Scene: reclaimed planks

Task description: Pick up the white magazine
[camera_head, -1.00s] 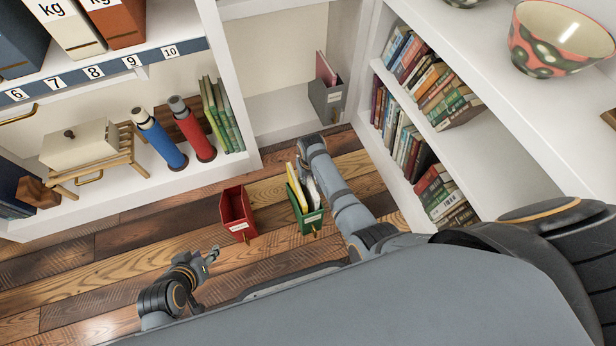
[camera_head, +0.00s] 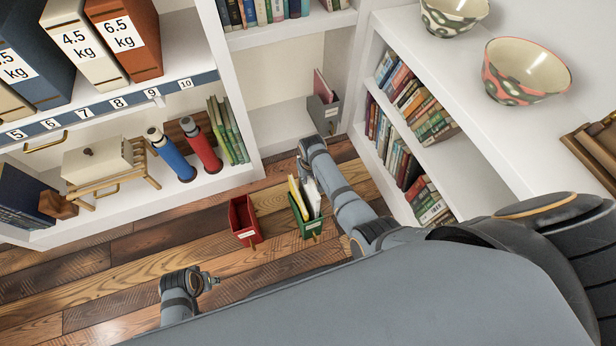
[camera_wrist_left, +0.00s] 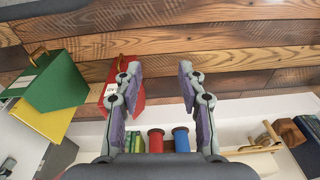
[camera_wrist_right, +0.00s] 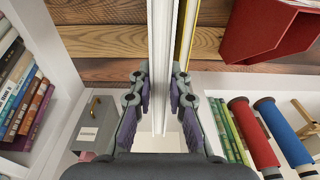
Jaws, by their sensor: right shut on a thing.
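The white magazine (camera_head: 313,196) stands in or just above the green magazine holder (camera_head: 308,228) in the head view, beside a yellow magazine (camera_head: 296,196). I cannot tell how far it is out of the holder. My right gripper (camera_head: 303,165) is at its upper end. In the right wrist view the white magazine (camera_wrist_right: 160,60) runs edge-on between the fingers of my right gripper (camera_wrist_right: 158,95), which is shut on it. My left gripper (camera_head: 207,282) is apart from the holders over the floor. In the left wrist view my left gripper (camera_wrist_left: 160,78) is open and empty.
A red magazine holder (camera_head: 244,222) stands on the plank floor left of the green one. A grey holder (camera_head: 323,112) sits on the back shelf. Bookshelves (camera_head: 410,150) rise close on the right. Bowls (camera_head: 527,72) stand on the right top. Floor at left is clear.

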